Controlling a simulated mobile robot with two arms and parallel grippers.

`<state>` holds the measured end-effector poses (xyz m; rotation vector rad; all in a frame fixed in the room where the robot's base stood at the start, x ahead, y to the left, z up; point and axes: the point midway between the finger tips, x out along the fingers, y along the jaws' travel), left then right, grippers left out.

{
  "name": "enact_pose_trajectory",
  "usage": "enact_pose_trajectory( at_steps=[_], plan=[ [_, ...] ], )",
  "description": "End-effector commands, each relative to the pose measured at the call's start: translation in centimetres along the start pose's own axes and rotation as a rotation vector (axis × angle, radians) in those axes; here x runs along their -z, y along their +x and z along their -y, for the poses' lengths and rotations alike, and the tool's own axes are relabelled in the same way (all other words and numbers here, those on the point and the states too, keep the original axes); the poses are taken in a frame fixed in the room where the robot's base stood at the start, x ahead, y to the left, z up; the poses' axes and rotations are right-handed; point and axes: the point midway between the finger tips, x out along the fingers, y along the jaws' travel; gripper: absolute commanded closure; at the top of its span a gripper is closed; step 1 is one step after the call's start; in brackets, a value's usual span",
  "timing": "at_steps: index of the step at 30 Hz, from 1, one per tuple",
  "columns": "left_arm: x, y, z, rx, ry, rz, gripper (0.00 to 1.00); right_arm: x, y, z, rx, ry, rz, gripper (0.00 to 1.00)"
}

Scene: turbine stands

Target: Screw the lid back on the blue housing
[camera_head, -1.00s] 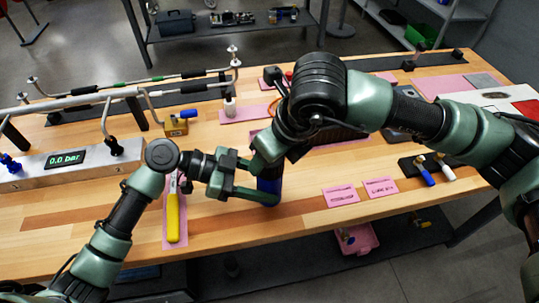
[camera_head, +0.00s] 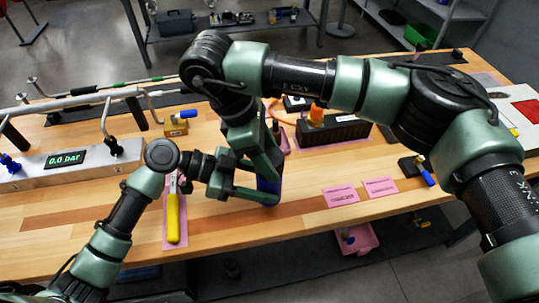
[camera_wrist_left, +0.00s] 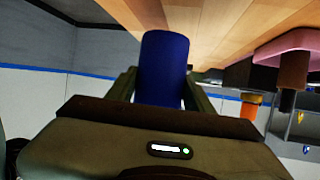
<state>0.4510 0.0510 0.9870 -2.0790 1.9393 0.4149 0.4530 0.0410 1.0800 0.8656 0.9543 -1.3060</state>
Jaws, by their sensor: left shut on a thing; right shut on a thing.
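The blue housing (camera_head: 269,188) is a dark blue cylinder near the front middle of the bench. My left gripper (camera_head: 262,183) is shut around it from the left. In the left wrist view the blue housing (camera_wrist_left: 164,70) stands between my two fingers. My right gripper (camera_head: 266,168) points down right above the housing, its fingers close together over the top end. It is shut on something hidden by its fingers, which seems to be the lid. The contact between lid and housing cannot be seen.
A yellow-handled tool (camera_head: 173,215) lies on a pink mat left of the housing. A brass block with a blue knob (camera_head: 177,124) and a gauge box (camera_head: 70,160) stand further left. A black block (camera_head: 335,130) with an orange thing (camera_head: 317,114) stands behind right. Pink labels (camera_head: 341,196) lie to the right.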

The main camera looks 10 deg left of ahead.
Motion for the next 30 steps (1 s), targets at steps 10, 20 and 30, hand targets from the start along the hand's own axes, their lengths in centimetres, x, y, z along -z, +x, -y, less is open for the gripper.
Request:
enact_pose_trajectory(
  at_steps=[10, 20, 30],
  plan=[
    [0.2, 0.1, -0.2, -0.006, 0.003, -0.004, 1.00, -0.1, -0.1, -0.2, 0.017, 0.062, -0.001, 0.86],
    [0.2, 0.0, -0.1, -0.002, 0.002, -0.004, 1.00, -0.1, 0.0, -0.1, 0.018, 0.058, -0.001, 0.25],
    [0.2, 0.0, 0.0, -0.001, 0.002, -0.004, 1.00, -1.3, -3.0, -0.1, 0.016, 0.058, 0.000, 0.25]
  ],
)
